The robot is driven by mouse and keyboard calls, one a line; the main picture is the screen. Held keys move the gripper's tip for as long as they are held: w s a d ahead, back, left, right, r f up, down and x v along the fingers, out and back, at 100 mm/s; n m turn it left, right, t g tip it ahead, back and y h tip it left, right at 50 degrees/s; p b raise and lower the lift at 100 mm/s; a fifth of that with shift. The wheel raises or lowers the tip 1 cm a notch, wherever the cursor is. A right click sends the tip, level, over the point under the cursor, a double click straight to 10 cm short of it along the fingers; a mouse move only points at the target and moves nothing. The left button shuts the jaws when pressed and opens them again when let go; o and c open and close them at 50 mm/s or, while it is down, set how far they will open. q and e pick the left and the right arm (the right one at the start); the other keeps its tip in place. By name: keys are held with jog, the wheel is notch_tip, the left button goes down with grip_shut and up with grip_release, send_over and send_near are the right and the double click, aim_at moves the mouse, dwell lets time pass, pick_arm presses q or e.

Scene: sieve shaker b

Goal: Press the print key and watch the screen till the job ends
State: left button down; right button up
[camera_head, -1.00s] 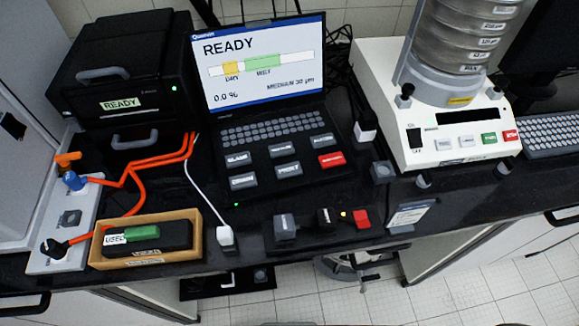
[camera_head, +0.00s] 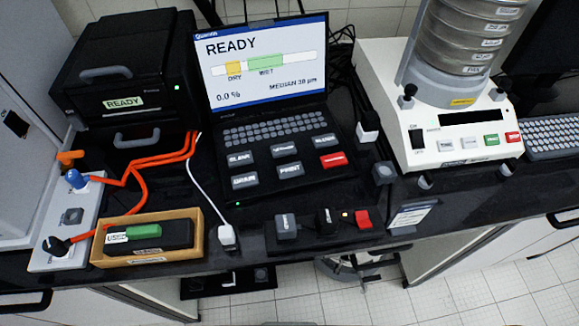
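The laptop (camera_head: 231,132) stands open in the middle of the bench. No key looks clearly pressed. Neither of my grippers is in view.
A black device (camera_head: 125,75) labelled READY stands at the back left, with orange tubes in front. A wooden tray (camera_head: 150,257) is at the front left. A sieve shaker (camera_head: 440,150) stands on the right.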

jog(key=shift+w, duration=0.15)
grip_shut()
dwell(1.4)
